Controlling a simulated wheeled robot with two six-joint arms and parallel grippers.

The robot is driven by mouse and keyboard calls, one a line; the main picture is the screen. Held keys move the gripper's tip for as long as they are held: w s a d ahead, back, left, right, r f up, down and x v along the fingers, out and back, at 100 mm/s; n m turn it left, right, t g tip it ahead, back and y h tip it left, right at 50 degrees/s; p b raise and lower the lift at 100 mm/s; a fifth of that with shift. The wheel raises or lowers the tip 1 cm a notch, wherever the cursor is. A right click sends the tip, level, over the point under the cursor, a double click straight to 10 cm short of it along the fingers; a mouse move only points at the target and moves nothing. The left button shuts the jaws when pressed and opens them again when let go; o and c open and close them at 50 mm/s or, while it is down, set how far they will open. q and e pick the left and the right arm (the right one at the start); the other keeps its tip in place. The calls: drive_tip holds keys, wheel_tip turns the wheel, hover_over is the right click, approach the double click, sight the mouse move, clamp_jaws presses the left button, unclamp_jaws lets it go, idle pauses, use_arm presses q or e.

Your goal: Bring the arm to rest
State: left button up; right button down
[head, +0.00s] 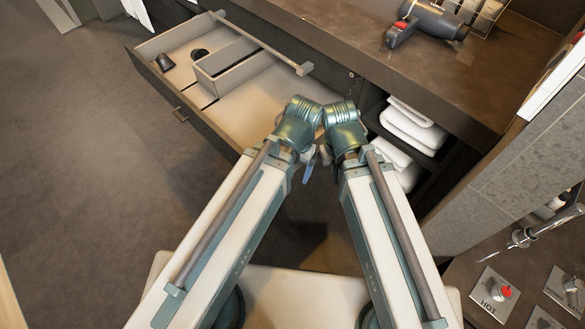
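Both of my arms reach up from the bottom of the head view, and their wrist joints come close together at the centre. My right gripper (326,155) shows only as a small dark part below the wrists, between the two arms. Its fingers are too small and too covered to tell open from shut. My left gripper is mostly hidden behind its own arm and wrist, and its state is not clear. No held object can be made out at either one.
An open drawer (152,92) with a divider box (235,65) and small dark items lies beyond my wrists. A hair dryer (425,25) lies on the dark counter (365,40). Folded white towels (412,125) sit on a shelf below. A faucet and a HOT plate (493,292) are at lower right.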

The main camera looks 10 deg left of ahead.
drive_tip(key=shift+r, duration=0.1)
wheel_tip(320, 180, up, 18)
drive_tip(key=p, duration=1.8)
drive_tip(key=shift+r, duration=0.15)
